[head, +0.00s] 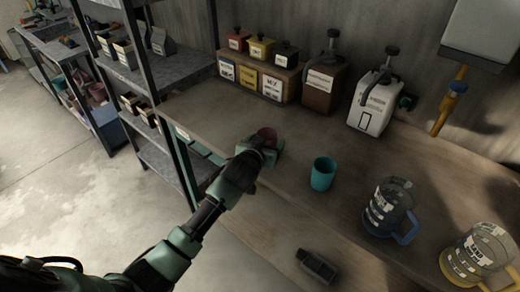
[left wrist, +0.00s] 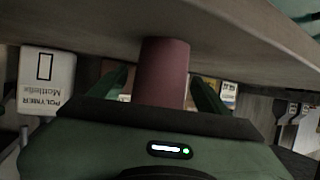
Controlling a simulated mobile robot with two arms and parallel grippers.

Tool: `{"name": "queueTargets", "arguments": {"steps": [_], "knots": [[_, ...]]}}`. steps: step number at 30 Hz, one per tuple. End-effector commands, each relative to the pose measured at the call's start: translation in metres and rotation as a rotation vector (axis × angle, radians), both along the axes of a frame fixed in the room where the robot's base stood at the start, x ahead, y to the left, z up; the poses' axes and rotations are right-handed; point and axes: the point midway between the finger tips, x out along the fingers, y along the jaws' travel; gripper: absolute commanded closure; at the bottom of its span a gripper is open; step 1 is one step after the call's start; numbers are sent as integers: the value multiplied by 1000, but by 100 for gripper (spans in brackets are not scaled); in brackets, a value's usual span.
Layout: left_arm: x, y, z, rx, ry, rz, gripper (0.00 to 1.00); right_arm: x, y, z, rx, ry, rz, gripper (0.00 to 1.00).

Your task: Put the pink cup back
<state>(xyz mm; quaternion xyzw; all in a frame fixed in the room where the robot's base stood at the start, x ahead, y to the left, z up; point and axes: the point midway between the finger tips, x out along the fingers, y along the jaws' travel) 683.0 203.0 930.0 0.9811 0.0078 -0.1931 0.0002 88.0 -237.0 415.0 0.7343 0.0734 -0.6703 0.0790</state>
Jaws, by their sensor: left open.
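The pink cup (head: 266,133) stands on the wooden workbench (head: 215,125), partly hidden behind my left gripper (head: 264,145). In the left wrist view the pink cup (left wrist: 163,72) stands between the two open green fingers, with a gap visible on each side. That view is upside down, with the bench surface at the top. My left gripper (left wrist: 163,92) is open around the cup. My right gripper is not in view.
A teal cup (head: 323,173) stands right of my left gripper. Two measuring jugs (head: 388,207) (head: 478,254) are further right. A dark device (head: 317,266) lies near the front. Labelled boxes (head: 262,80), a brown dispenser (head: 322,85) and a white dispenser (head: 374,103) line the wall. A shelf rack (head: 140,75) stands left.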

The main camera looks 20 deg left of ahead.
Motion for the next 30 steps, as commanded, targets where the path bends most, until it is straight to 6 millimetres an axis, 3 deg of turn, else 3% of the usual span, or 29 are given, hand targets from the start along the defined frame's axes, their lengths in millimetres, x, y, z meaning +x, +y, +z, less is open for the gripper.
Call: {"name": "queueTargets", "arguments": {"steps": [9, 15, 30], "knots": [[-60, -1, 24, 0, -1, -1, 23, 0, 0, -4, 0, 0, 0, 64], [-84, -1, 34, 1, 0, 1, 23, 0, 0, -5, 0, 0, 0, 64], [-91, -1, 37, 1, 0, 1, 23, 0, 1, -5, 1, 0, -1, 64]]}}
